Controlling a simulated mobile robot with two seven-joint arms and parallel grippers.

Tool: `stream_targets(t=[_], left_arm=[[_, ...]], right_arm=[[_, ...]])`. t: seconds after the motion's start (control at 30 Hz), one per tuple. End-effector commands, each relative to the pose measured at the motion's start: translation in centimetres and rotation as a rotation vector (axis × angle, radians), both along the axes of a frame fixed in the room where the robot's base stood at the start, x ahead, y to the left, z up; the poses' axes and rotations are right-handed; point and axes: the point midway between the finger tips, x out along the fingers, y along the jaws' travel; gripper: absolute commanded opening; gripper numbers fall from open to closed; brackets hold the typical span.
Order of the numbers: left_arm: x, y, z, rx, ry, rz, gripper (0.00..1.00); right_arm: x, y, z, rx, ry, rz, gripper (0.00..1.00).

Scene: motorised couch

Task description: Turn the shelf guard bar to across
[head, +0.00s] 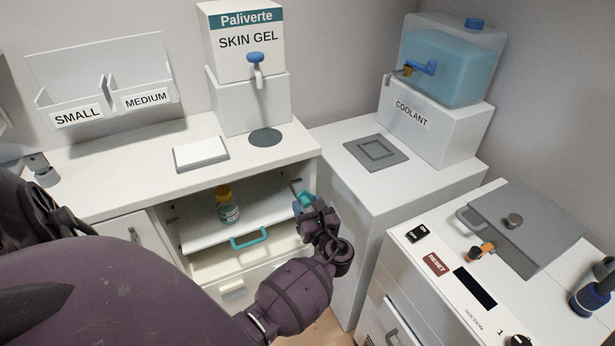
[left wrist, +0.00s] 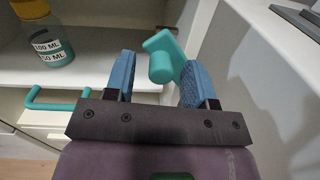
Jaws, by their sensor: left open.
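The shelf guard bar shows as a teal grip (head: 306,199) at the right side of the open cabinet shelf (head: 207,237). In the left wrist view the teal grip (left wrist: 163,62) stands between my two blue fingers. Most of the bar behind it is hidden, so I cannot tell its full angle. It does not visibly span the shelf front. My left gripper (head: 317,213) is open at the right edge of the shelf opening, its fingers (left wrist: 158,78) on either side of the grip, with a gap to the left finger. My right gripper is not in view.
A yellow-capped bottle (head: 228,206) stands on the shelf. A teal pull handle (head: 249,238) sticks out at the shelf front. The cabinet's right side wall and counter (head: 392,178) are close to my left gripper. A suction unit (head: 430,270) stands at the right.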

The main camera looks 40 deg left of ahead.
Motion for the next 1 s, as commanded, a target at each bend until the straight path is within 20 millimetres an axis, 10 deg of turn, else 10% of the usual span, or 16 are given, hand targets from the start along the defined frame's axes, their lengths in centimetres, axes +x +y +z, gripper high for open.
stream_targets(t=[0.6,1.0], left_arm=[[-3.9,-8.4,-0.3,-0.003,0.001,0.000,0.50],[-4.5,-9.7,-0.4,-0.001,0.000,0.000,0.50]], right_arm=[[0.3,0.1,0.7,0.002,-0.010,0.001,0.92],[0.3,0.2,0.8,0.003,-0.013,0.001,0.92]])
